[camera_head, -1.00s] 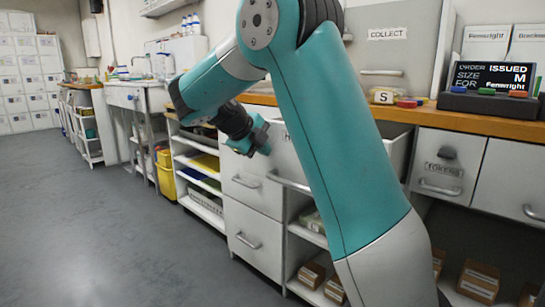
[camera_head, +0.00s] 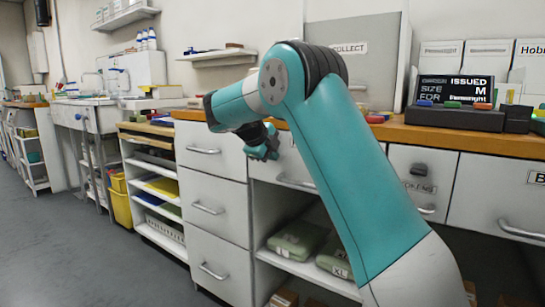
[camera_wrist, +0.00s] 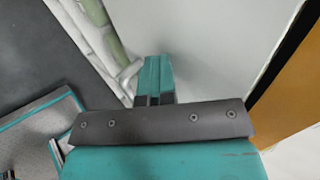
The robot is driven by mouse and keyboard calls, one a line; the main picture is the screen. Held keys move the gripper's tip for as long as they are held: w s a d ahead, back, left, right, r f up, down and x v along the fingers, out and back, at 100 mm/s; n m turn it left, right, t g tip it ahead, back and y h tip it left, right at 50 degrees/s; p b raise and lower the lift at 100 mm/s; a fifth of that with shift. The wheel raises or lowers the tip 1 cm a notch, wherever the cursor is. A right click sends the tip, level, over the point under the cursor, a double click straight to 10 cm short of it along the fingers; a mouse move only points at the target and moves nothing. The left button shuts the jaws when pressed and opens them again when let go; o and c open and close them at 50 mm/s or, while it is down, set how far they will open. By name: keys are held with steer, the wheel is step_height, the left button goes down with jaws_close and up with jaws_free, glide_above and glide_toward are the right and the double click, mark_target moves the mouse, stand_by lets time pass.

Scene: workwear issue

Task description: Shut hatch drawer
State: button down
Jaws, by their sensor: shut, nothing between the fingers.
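The hatch drawer (camera_head: 290,165) is the pale grey front under the wooden counter, below the COLLECT hatch. Its bar handle (camera_head: 296,183) runs along the lower part of the front. My arm covers its right part, and no open interior shows. I cannot tell whether it is fully flush. My gripper (camera_head: 265,150) is shut and empty at the left part of this front. In the wrist view, my gripper's fingers (camera_wrist: 155,75) point at the pale panel (camera_wrist: 215,45), with a handle (camera_wrist: 130,72) just left of them. Contact is unclear.
The wooden counter (camera_head: 470,138) runs above the drawers. A drawer stack (camera_head: 215,180) stands left, and a tokens drawer (camera_head: 420,178) stands right. Green packages (camera_head: 297,240) lie on the shelf below. Grey floor (camera_head: 60,240) is clear at left.

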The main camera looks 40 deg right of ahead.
steer(key=shift+d, duration=0.35)
